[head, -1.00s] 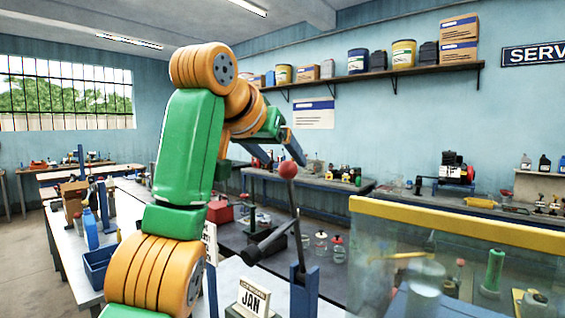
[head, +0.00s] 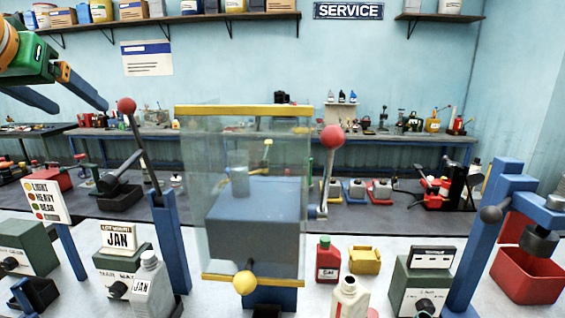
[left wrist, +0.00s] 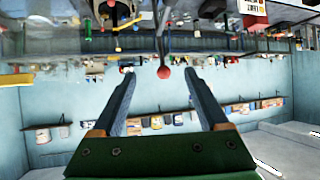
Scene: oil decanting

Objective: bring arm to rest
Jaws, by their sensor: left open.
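My left gripper (head: 68,98) is at the upper left of the head view, with its two blue fingers apart and nothing between them. It is raised in the air, left of a lever with a red ball knob (head: 126,105). In the left wrist view the gripper (left wrist: 158,85) is open and empty, and the picture is upside down. A red knob (left wrist: 163,73) shows beyond the fingertips there; I cannot tell how far away it is. My right gripper is in neither view.
A clear guarded box with yellow edges (head: 243,280) stands mid-bench, with a second red-knobbed lever (head: 332,137) at its right. The air above is clear.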

